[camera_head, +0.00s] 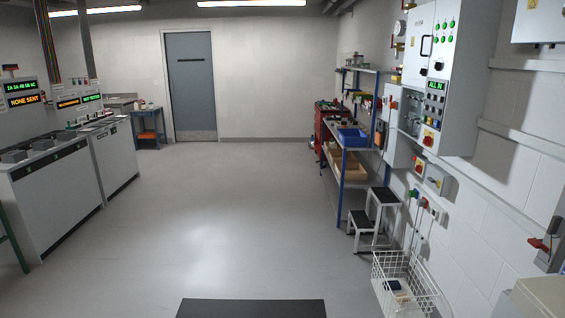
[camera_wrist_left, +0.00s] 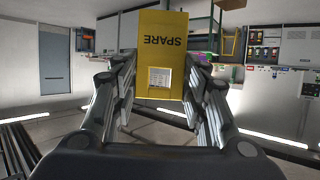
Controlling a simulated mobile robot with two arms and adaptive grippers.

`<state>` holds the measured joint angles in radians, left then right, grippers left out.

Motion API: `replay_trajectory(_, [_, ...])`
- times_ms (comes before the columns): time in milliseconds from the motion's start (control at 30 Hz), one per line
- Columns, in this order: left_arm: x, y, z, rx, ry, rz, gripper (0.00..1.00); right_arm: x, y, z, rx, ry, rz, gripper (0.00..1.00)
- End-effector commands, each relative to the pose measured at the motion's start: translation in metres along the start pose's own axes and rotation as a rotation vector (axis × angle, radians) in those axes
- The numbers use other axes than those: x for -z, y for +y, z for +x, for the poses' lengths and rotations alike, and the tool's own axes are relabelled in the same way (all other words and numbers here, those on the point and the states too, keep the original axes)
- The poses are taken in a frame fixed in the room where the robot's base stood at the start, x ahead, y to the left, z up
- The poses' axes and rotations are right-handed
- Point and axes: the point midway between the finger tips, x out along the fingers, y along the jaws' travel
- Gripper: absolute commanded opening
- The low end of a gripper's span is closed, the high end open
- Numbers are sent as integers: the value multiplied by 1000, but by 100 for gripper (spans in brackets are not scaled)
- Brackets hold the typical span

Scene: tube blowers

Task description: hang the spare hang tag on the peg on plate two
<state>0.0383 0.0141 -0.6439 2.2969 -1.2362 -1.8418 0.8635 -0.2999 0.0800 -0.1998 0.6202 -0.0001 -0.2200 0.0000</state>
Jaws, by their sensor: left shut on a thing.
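The spare hang tag (camera_wrist_left: 163,50) is a yellow tag in the left wrist view, with black "SPARE" lettering upside down and a small white printed patch. My left gripper (camera_wrist_left: 161,78) is shut on it, one finger at each side. The tag is clear of any surface that I can make out. Neither gripper shows in the head view. I cannot pick out plate two or its peg in either view.
Machines with lit displays (camera_head: 48,190) line the left. At right are a shelf rack (camera_head: 340,190), a step stool (camera_head: 384,196), a wire basket (camera_head: 410,275) and wall-mounted control cabinets (camera_head: 440,60). The middle floor (camera_head: 225,200) is clear up to a grey door (camera_head: 190,85).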

Motion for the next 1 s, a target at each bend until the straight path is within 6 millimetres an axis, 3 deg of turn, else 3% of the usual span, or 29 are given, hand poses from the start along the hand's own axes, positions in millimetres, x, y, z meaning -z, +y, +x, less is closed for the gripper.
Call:
replay_trajectory(100, [-9,17,-20,-5,-4,1,25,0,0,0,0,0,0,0])
replay_trajectory(233, [-12,26,-32,-5,-1,2,25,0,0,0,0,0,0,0])
replay_trajectory(567, [-12,29,-35,-5,1,3,25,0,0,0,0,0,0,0])
replay_trajectory(767, [-9,34,-27,-39,4,16,25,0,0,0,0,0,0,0])
replay_trajectory(1000, [21,67,2,-304,7,118,25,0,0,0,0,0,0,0])
